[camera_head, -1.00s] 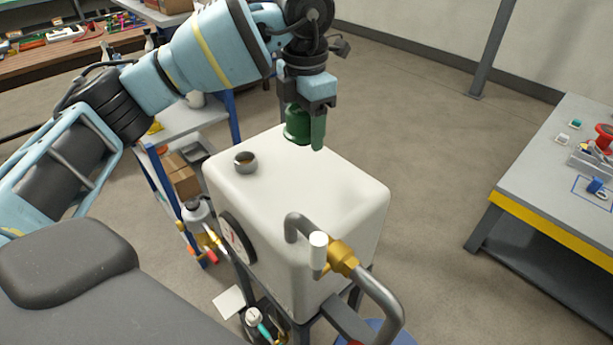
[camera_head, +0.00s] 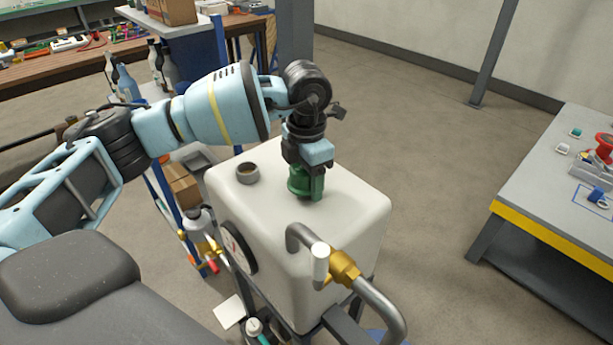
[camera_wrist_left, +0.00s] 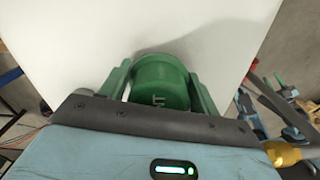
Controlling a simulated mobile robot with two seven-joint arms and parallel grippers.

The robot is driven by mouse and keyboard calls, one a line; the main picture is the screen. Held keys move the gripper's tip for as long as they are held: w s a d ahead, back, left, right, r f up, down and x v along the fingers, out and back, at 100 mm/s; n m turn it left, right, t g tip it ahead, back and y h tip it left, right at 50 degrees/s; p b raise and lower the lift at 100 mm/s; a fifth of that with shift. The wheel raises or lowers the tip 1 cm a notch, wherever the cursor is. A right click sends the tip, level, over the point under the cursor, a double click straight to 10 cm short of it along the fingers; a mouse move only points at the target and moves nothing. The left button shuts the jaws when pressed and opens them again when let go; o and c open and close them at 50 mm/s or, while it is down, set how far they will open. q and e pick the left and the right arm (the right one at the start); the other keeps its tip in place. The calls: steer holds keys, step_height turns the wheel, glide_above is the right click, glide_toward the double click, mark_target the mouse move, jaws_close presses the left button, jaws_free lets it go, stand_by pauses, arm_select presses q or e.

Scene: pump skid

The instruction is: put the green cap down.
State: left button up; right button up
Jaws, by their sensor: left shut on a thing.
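The green cap (camera_wrist_left: 160,82) is between the green fingers of my left gripper (camera_head: 305,190), which is shut on it. In the head view the cap (camera_head: 297,182) is partly hidden by the fingers. It is at or just above the top of the white tank (camera_head: 345,205); I cannot tell whether it touches. The tank's open filler neck (camera_head: 247,173) is to the left of the cap, with nothing on it. In the left wrist view the white tank top (camera_wrist_left: 200,25) fills the space beyond the cap. My right gripper is not in view.
A grey pipe with a brass fitting (camera_head: 344,268) rises at the tank's front right. A gauge (camera_head: 238,247) is on the tank's left side. A grey table with a yellow edge (camera_head: 550,236) stands at the right. The tank top around the cap is clear.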

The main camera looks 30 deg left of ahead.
arm_select(q)
steer(key=shift+f, duration=0.15)
steer(key=o, duration=1.1)
step_height(320, 180, up, 12)
steer(key=shift+r, duration=0.15)
